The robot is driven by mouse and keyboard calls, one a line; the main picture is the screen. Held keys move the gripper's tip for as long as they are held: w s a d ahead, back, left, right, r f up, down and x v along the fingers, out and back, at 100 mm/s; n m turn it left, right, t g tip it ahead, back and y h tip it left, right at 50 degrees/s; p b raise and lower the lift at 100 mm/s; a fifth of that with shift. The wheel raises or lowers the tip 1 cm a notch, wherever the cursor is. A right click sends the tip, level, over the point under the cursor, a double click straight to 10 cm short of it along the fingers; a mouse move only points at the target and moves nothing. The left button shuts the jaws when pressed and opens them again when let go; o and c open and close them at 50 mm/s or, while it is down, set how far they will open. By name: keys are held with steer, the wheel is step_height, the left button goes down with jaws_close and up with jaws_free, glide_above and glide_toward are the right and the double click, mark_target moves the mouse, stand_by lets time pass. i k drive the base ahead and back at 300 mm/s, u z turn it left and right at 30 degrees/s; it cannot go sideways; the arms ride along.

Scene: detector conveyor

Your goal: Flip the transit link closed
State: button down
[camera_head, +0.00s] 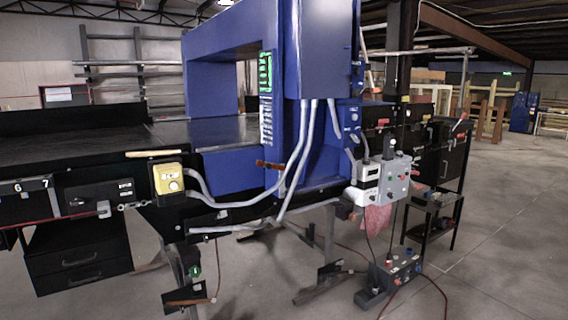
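I cannot single out the transit link with certainty. A small grey metal latch-like part (103,209) sits at the lower edge of a black panel (95,193) on the conveyor's front side at left, with a short chain-like piece beside it. An orange-brown bar (269,165) sticks out level from the blue detector frame (325,60) at the middle. Either could be the link, and both are too small to tell open from closed. My gripper is not in view.
A yellow control box (168,178) and grey conduits hang on the conveyor's front. A grey control box (395,177) stands right of the frame. A pedal unit (390,274), cables and support legs crowd the floor below.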

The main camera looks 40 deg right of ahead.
mark_target(267, 165)
steer(key=u, duration=0.05)
steer(key=i, duration=1)
steer(key=z, duration=0.05)
